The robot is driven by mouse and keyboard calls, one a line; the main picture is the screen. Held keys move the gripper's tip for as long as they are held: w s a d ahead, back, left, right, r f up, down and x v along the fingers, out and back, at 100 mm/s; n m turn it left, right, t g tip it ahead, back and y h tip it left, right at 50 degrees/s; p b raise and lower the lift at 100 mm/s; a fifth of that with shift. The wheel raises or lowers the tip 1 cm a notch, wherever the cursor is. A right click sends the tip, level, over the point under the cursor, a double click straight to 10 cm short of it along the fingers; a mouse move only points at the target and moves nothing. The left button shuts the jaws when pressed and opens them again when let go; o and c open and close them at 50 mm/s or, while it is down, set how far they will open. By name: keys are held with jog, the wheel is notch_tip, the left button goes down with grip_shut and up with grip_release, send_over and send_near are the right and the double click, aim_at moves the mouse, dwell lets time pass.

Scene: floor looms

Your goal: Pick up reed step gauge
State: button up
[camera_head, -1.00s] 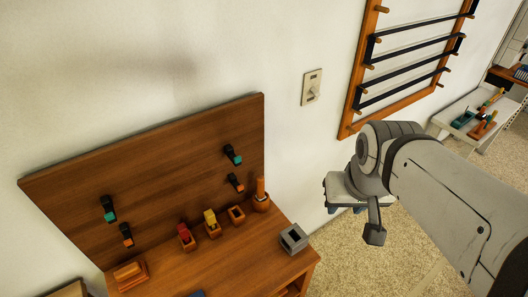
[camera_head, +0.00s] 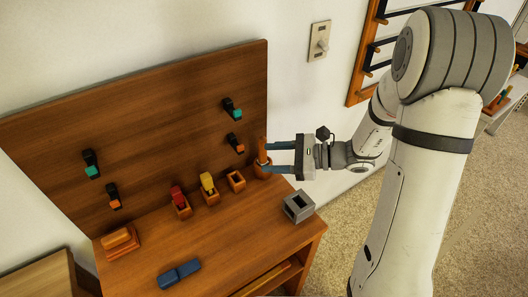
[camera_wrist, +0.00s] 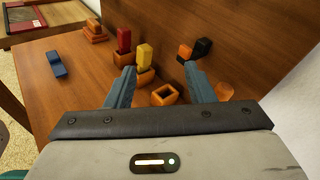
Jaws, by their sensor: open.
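No label shows which piece is the reed step gauge. A stepped orange-brown block (camera_head: 119,241) sits at the left of the bench and shows in the wrist view (camera_wrist: 95,31). A red piece (camera_head: 179,197) and a yellow piece (camera_head: 208,183) stand in small wooden holders, also seen in the wrist view as red (camera_wrist: 124,40) and yellow (camera_wrist: 144,55). An orange upright piece (camera_head: 262,150) stands in a round cup at the right. My gripper (camera_head: 270,158) is open and empty, its blue fingers close to that upright piece in the head view.
An empty wooden holder (camera_head: 236,181) appears between my fingers in the wrist view (camera_wrist: 164,95). A blue piece (camera_head: 180,274) lies at the bench front. A grey open box (camera_head: 298,206) stands at the right edge. Clips hang on the back panel (camera_head: 160,120).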

jog(key=w+d+f+m+t+b, duration=0.2)
jog(key=w+d+f+m+t, duration=0.1)
jog(key=w+f+m+t, duration=0.4)
jog(key=p+x, duration=0.1)
jog(key=x, duration=0.6)
jog(key=shift+w+a+f, duration=0.1)
jog(key=shift+w+a, duration=0.05)
jog(key=shift+w, duration=0.05)
jog(key=shift+c, duration=0.4)
grip_shut()
notch_tip(320, 180, up, 7)
jog(key=shift+r, duration=0.1)
jog(key=v, duration=1.8)
jog(key=shift+w+b, duration=0.25)
jog(key=shift+b, duration=0.2)
